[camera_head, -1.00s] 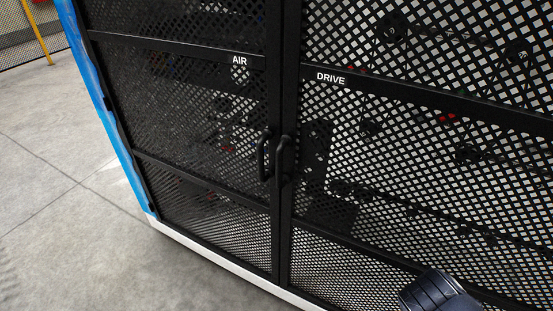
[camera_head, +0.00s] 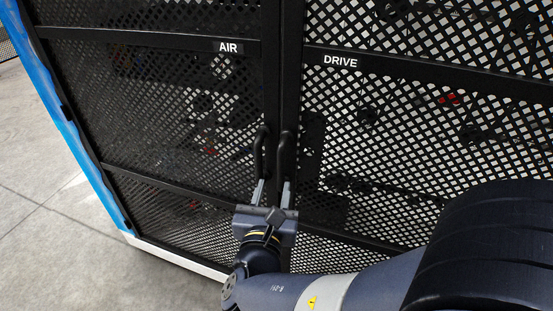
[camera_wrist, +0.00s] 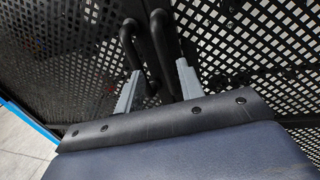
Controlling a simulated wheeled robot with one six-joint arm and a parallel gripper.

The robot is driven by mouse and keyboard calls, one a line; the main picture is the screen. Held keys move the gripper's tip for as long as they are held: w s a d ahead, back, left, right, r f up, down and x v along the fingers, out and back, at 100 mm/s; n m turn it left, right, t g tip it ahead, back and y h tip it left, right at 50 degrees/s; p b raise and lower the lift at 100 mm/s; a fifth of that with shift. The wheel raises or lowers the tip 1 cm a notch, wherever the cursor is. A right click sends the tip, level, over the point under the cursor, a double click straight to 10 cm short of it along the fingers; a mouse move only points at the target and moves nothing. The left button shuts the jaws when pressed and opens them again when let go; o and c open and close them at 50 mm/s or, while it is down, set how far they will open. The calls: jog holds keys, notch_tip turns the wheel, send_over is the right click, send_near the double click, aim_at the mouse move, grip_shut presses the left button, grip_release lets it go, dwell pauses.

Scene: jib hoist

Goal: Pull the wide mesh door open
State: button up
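The mesh door marked DRIVE (camera_head: 385,150) fills the right of the head view and runs past its edge; it looks the wider one. The narrower mesh door marked AIR (camera_head: 170,110) is at its left. Both look shut, meeting at a black centre frame. The DRIVE door's black bar handle (camera_head: 284,153) stands close beside the AIR door's handle (camera_head: 259,152). My gripper (camera_head: 272,188) is open, its grey fingers pointing up at the handles' lower ends. In the wrist view, the DRIVE handle (camera_wrist: 162,42) lies between the finger lines (camera_wrist: 157,68); I cannot tell the depth or contact.
A blue side panel (camera_head: 70,130) edges the cabinet on the left, with a white base strip (camera_head: 170,257) below. Dark chain parts and a red piece (camera_head: 450,99) show behind the mesh. Bare concrete floor (camera_head: 60,215) lies open at the left.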

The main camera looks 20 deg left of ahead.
aim_at(281, 163)
jog(key=w, duration=0.6)
jog(key=w+a, duration=0.1)
jog(key=w, duration=0.3)
jog(key=shift+p, duration=0.4)
grip_shut()
